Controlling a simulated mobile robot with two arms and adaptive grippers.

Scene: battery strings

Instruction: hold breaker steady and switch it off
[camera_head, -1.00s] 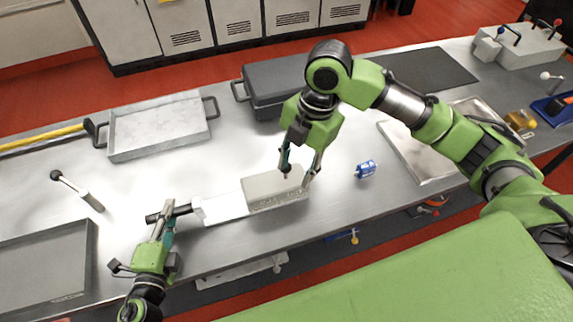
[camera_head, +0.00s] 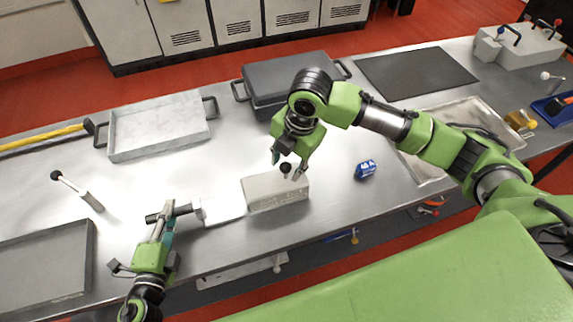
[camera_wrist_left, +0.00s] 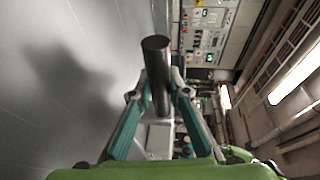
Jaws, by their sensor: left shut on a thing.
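The breaker, a grey box (camera_head: 275,191), stands on the steel table, with a black round knob (camera_head: 285,168) on top at its back right. A flat white plate (camera_head: 224,208) with a black bar handle (camera_head: 160,215) lies against its left side; I cannot tell whether they are joined. My left gripper (camera_head: 168,212) is shut on the black handle. The left wrist view shows the dark round bar (camera_wrist_left: 156,75) between its fingers. My right gripper (camera_head: 291,166) is open just above the box, its fingers on either side of the knob, apparently not gripping it.
A small blue object (camera_head: 365,170) lies right of the box. Behind are a marbled tray (camera_head: 158,130) and a dark lidded case (camera_head: 290,80). A small lever (camera_head: 78,190) and a grey tray (camera_head: 45,268) are at the left.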

